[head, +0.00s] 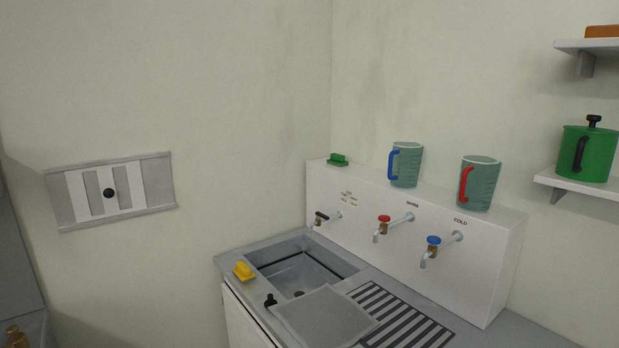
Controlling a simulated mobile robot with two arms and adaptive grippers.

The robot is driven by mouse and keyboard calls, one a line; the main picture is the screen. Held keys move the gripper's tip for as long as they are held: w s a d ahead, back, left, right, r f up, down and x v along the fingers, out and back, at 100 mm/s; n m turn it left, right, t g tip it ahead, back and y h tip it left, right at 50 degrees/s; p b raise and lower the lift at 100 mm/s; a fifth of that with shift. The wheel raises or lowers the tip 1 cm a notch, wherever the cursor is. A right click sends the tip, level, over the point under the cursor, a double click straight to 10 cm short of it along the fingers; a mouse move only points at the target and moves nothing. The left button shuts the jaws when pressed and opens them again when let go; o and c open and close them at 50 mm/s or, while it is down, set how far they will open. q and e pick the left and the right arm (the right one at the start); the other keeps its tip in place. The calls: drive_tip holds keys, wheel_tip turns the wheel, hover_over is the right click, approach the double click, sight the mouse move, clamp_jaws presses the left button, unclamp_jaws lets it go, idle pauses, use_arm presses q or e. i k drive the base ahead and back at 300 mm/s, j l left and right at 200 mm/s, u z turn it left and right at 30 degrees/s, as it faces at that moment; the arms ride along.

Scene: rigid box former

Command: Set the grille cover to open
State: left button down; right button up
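A grey rectangular wall frame (158,181) with top and bottom rails is on the left wall. A white panel (76,195) with a round black knob (109,193) and grey vertical strips sits between its rails, toward the left and middle. A plain grey area shows at the right end of the frame. I take this panel to be the grille cover; whether the grey strips are open slots I cannot tell. Neither of my grippers is in view.
Right of it stands a counter with a sink (297,273), a grey plate (324,318) partly over it, a yellow block (244,271) and a striped drain area (401,318). Taps (384,228), jugs (406,165) and a green pot (587,153) are further right. The wall around the frame is bare.

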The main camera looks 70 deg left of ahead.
sight(75, 178)
drive_tip(key=u, duration=3.35)
